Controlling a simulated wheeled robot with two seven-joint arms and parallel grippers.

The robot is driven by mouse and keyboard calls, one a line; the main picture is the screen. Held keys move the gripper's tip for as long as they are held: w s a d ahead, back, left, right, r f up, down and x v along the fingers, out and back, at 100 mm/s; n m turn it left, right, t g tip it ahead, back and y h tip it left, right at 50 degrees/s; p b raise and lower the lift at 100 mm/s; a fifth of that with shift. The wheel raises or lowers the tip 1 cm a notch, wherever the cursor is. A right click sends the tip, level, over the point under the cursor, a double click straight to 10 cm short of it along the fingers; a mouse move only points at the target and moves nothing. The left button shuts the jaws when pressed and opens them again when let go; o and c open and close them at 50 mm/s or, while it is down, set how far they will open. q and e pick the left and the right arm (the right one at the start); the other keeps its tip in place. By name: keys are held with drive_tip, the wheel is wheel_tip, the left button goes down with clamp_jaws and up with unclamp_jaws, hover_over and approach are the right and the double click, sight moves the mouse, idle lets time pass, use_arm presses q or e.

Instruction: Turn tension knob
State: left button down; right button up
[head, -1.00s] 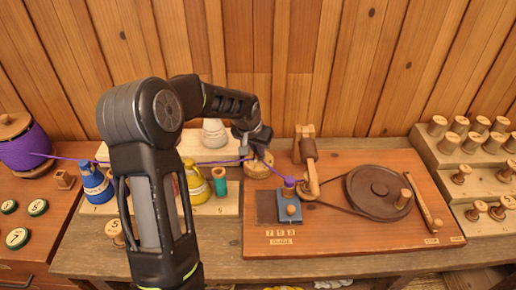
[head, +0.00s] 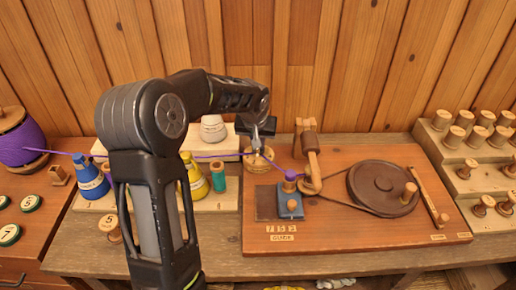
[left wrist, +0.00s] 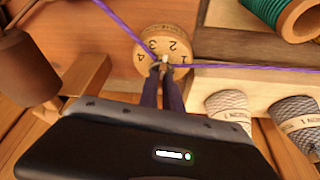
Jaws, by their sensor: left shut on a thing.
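The tension knob is a round wooden dial (head: 258,165) at the left end of the machine board; it also shows in the left wrist view (left wrist: 178,37), with the numbers 1 to 4 on its face. My left gripper (head: 257,148) points down over the dial. In the left wrist view, its fingertips (left wrist: 163,68) are shut on the small pale piece at the dial's middle. The fingers hide part of the dial. My right gripper is not in view.
Blue and yellow cones (head: 90,178) and a teal spool (head: 218,177) stand left of the board. A dark wheel with a crank (head: 375,185) and a wooden arm (head: 308,145) lie to the right. A stepped rack of spools (head: 450,150) stands far right.

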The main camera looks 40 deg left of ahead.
use_arm(q)
drive_tip(key=n+b, duration=0.2)
drive_tip(key=b, duration=0.1)
drive_tip(key=shift+w+d+f+n+y, duration=0.1)
drive_tip(key=shift+d+f+n+y, duration=0.05)
drive_tip(key=shift+f+n+y, duration=0.2)
drive_tip(key=n+b, duration=0.1)
drive_tip(key=n+g+y, duration=0.1)
drive_tip(key=shift+r+n+b, duration=0.2)
drive_tip(key=shift+n+b, duration=0.15)
drive_tip(key=shift+b, duration=0.05)
drive_tip(key=n, duration=0.1)
drive_tip(key=n+g, duration=0.1)
drive_tip(key=shift+w+d+r+n+y+b, duration=0.15)
drive_tip(key=shift+n+y+b, duration=0.1)
drive_tip(key=shift+n+b, duration=0.15)
drive_tip(key=shift+n+g, duration=0.4)
drive_tip(key=shift+n, duration=0.4)
drive_tip(key=shift+w+n+g+p, duration=0.1)
drive_tip(key=shift+n+g+p, duration=0.25)
drive_tip(key=shift+n, duration=0.65)
drive_tip(key=n+g+p, duration=0.1)
drive_tip(key=n, duration=0.1)
drive_tip(key=shift+w+r+n, duration=0.1)
drive_tip(key=shift+n, duration=0.2)
drive_tip(key=shift+n+g+p, duration=0.55)
drive_tip(key=shift+n+p, duration=0.3)
drive_tip(key=shift+n, duration=0.55)
